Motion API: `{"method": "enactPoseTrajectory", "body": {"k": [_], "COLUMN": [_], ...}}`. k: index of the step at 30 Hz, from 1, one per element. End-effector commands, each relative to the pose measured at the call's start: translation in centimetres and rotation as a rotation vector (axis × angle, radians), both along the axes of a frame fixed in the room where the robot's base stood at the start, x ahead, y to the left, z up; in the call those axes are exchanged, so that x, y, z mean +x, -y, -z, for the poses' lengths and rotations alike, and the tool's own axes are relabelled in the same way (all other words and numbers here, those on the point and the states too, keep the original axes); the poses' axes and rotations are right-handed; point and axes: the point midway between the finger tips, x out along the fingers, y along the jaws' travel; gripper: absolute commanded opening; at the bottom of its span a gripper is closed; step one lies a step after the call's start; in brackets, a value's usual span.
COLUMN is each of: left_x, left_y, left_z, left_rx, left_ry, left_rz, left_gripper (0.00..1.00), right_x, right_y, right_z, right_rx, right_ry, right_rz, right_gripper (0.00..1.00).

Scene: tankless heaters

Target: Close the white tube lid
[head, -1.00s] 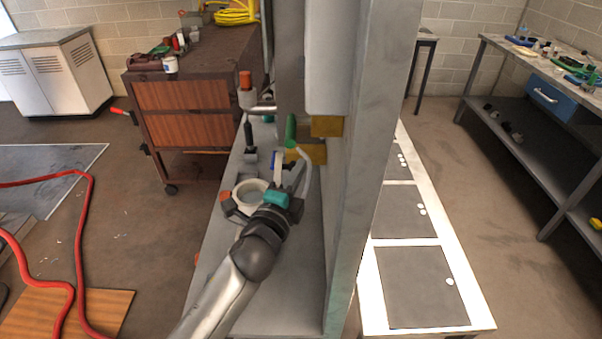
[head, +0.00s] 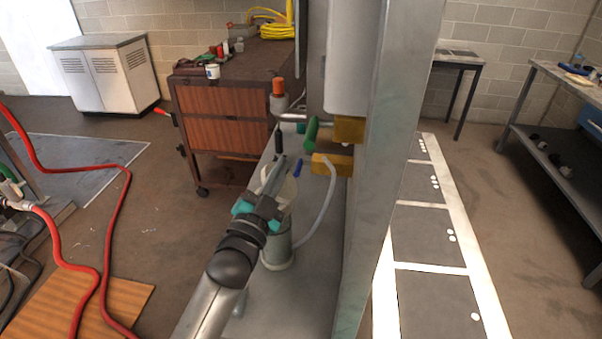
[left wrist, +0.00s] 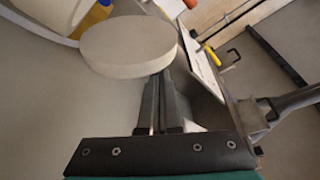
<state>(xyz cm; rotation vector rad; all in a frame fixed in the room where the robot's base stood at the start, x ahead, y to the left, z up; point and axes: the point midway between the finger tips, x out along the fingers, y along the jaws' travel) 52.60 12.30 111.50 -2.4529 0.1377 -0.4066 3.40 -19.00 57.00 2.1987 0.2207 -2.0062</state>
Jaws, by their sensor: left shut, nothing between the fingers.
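The white tube (head: 279,252) stands upright on the grey shelf in the head view, its upper part partly hidden by my left gripper. A pale, off-white piece, apparently its lid (head: 287,190), shows just behind the fingers. In the left wrist view the round, thick white lid (left wrist: 128,45) lies just beyond the fingertips. Part of a white cylinder (left wrist: 50,10), perhaps the tube, shows at the upper left. My left gripper (head: 271,172) is shut and empty, its tips close to the lid; I cannot tell whether they touch. My right gripper is not in view.
A grey upright panel (head: 385,170) stands close on the right. Yellow blocks (head: 332,165), a green-handled part (head: 311,133) and a pale hose (head: 326,215) are near the gripper. A brown cabinet (head: 225,136) stands behind; red hoses lie on the left floor.

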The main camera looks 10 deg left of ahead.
Motion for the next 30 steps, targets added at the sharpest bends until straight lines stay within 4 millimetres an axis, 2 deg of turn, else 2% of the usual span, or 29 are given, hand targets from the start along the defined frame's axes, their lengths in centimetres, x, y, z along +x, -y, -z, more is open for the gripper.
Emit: {"method": "enactPoseTrajectory", "body": {"k": [11, 21, 30], "left_x": [0.0, 0.0, 0.0], "left_y": [-3.2, -4.8, -5.4], "left_z": [1.7, 3.3, 4.1], "left_rx": [-0.358, -0.342, -0.341], "left_ry": [-0.002, -0.002, -0.001], "left_rz": [-0.001, 0.000, 0.000], "left_gripper": [0.00, 0.00, 0.00], "right_x": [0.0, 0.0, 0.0], "right_y": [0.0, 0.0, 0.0], "right_z": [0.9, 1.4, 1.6], "right_rx": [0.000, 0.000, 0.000], "right_ry": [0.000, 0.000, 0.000], "right_rz": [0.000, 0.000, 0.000], "right_gripper": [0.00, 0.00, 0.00]}}
